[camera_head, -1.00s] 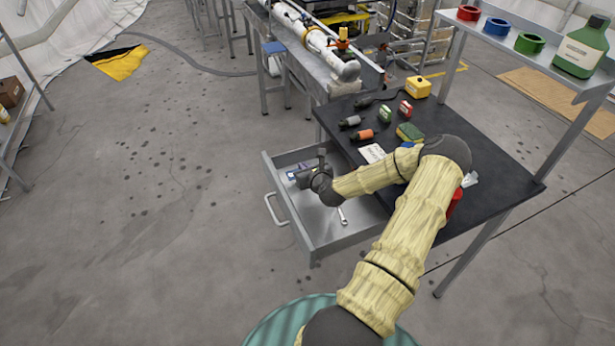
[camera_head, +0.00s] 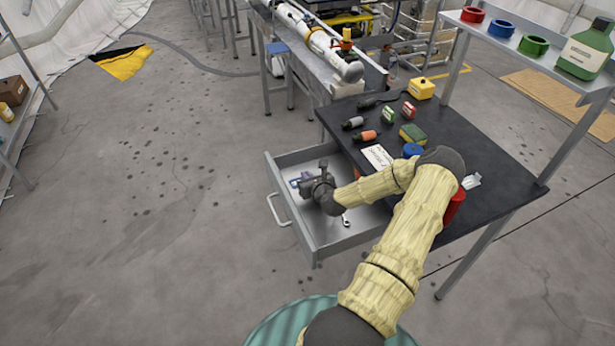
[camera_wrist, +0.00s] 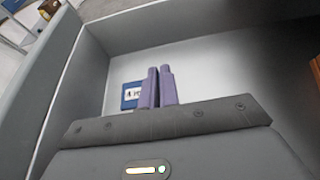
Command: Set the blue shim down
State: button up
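My gripper (camera_wrist: 160,87) reaches down into the open grey drawer (camera_head: 318,240); it also shows in the head view (camera_head: 309,177). Its two purple fingers stand close together, with only a narrow gap. I see nothing clearly held between them. A flat blue piece (camera_wrist: 130,96) with a white and dark marking shows just left of the fingers in the wrist view, by the drawer floor. It may be the blue shim. The left finger hides its right edge, and I cannot tell whether they touch. Blue also shows beside my gripper in the head view (camera_head: 294,183).
The drawer walls stand close around my gripper. A wrench (camera_head: 346,220) lies in the drawer. The black tabletop (camera_head: 485,200) holds a white card (camera_head: 377,156), a blue roll (camera_head: 412,150), a sponge (camera_head: 412,134) and several small items.

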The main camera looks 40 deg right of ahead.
jog(key=o, duration=0.4)
jog(key=shift+o, duration=0.2)
jog(key=shift+r, duration=0.2)
jog(key=shift+s, duration=0.35)
jog(key=v, duration=1.1)
jog(key=shift+s+a+r, duration=0.1)
jog(key=shift+s+a, duration=0.05)
